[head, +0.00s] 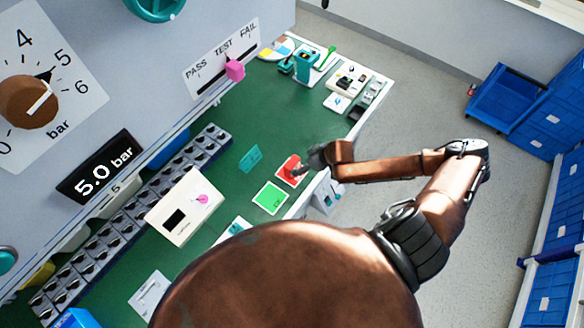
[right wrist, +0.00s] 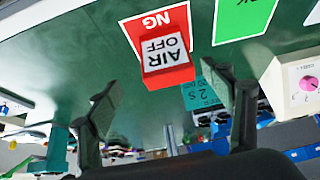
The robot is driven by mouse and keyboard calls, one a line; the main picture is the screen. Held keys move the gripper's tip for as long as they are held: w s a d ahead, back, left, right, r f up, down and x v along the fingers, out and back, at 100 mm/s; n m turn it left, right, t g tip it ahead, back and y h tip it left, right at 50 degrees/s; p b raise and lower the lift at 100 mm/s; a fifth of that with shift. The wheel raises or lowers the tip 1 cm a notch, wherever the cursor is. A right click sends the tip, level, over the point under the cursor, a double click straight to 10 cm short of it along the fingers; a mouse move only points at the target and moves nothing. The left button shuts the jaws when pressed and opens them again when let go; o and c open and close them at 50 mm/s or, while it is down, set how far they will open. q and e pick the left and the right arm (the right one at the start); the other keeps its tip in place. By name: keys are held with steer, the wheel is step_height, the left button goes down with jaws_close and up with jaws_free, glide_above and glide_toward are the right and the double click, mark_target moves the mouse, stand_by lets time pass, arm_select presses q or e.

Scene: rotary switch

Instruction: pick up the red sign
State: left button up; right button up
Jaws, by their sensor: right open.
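The red sign (right wrist: 168,76), with a white "AIR OFF" label, is on a flat red "NG" pad (right wrist: 133,28) on the green table. In the head view the red pad (head: 283,166) lies near the table's right edge, and the sign there is small and partly hidden by my gripper. My right gripper (right wrist: 166,92) is open, its two fingers spread either side of the sign's line. The sign shows beyond and between the fingertips, with nothing held. In the head view my right gripper (head: 304,168) is at the pad's right side. My left gripper is not in view.
A green pad (head: 270,198) lies beside the red one, and a teal card (head: 250,158) lies behind it. A cream box with a pink knob (head: 185,207) stands left. Several small items sit on a white board (head: 345,82) at the far end. A grey panel rises at left.

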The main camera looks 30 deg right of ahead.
mark_target(295, 164)
steer(key=x, duration=0.3)
steer(key=a+x, duration=0.1)
steer(key=x, duration=0.3)
steer(key=shift+w+a+r, duration=0.1)
steer(key=shift+r, duration=0.05)
steer(key=c, duration=1.3)
